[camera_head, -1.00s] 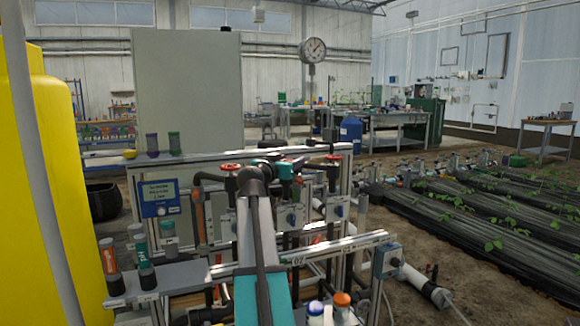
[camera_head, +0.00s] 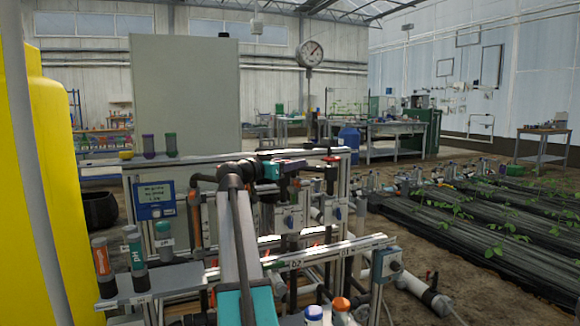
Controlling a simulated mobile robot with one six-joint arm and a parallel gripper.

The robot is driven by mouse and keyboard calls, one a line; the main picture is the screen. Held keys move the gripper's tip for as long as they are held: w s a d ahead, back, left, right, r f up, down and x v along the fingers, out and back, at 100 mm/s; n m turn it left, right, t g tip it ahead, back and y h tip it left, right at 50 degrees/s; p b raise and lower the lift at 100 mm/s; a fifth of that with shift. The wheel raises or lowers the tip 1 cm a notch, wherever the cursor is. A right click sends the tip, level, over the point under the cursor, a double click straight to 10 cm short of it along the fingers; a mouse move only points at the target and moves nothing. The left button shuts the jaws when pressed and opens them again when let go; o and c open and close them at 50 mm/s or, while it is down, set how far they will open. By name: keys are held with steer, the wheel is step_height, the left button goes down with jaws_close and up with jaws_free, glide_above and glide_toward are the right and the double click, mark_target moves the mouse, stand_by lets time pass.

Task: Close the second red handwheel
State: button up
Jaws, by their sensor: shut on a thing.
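My gripper (camera_head: 292,166) is at the right end of my teal-banded wrist, over the middle of the valve rack. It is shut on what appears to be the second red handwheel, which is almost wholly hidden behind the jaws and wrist. How far that wheel is turned cannot be seen. Another red handwheel (camera_head: 332,158) shows to the right of my gripper, on top of a dark valve, apart from the jaws. The spot of the left handwheel is covered by my arm.
A blue-framed display (camera_head: 155,198) stands left of the valves. Capped bottles (camera_head: 102,262) stand on the front left shelf. A metal rail (camera_head: 310,253) crosses in front of the valves. A yellow tank (camera_head: 50,180) fills the left edge. Plant beds (camera_head: 470,225) lie to the right.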

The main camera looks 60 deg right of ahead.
steer(key=shift+a+g, duration=0.1)
steer(key=shift+g, duration=0.2)
steer(key=o, duration=1)
steer(key=shift+o, duration=0.2)
steer(key=shift+r, duration=0.2)
steer(key=s+a+r+p, duration=0.2)
steer(key=s+a+p, duration=0.1)
steer(key=a, duration=0.3)
steer(key=s+a+r+p, duration=0.2)
steer(key=s+a+p, duration=0.2)
steer(key=s+a, duration=0.2)
steer(key=shift+a+r, duration=0.35)
steer(key=shift+a, duration=0.3)
